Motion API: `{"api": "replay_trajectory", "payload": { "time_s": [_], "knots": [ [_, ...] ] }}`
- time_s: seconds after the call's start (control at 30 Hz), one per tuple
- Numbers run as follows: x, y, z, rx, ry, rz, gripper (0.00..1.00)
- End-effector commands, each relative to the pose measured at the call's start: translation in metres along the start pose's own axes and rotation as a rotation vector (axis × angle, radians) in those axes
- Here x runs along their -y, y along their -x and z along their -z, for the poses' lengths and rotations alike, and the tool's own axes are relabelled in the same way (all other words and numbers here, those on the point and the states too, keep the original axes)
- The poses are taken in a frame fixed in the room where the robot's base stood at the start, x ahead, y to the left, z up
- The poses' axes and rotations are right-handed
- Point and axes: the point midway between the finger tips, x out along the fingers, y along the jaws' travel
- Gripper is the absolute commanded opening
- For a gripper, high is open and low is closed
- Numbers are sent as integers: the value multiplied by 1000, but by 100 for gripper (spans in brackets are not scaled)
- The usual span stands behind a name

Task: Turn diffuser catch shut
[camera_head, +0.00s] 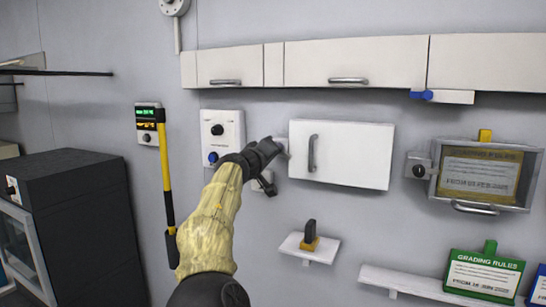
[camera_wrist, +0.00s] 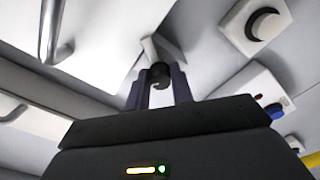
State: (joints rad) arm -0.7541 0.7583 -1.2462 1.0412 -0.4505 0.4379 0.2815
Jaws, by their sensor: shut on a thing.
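My gripper (camera_head: 276,149) is at the left edge of a white wall cabinet (camera_head: 358,153) with an upright grey handle. In the wrist view the fingers are shut on a small black knob (camera_wrist: 160,74) beside a pale plate, which I take to be the diffuser catch. The cabinet door (camera_wrist: 98,35) lies left of the fingers there and looks closed. The catch is mostly hidden by my gripper in the head view, and its turn angle cannot be told.
Left of my gripper are a white panel with black and blue knobs (camera_head: 222,138) and a yellow-black bar (camera_head: 164,170). Overhead cupboards (camera_head: 380,62) run above. A small shelf (camera_head: 308,250) holds a black-and-yellow item below. A grey-framed case (camera_head: 480,178) hangs at right.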

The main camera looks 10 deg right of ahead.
Motion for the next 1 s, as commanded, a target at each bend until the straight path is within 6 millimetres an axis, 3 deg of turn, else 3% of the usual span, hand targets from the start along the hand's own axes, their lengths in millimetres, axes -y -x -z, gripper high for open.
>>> {"api": "replay_trajectory", "payload": {
  "time_s": [0.5,1.0],
  "knots": [
    [-2,0,2,-5,441,-1,1],
    [-2,1,3,-6,573,-2,1]
  ]
}}
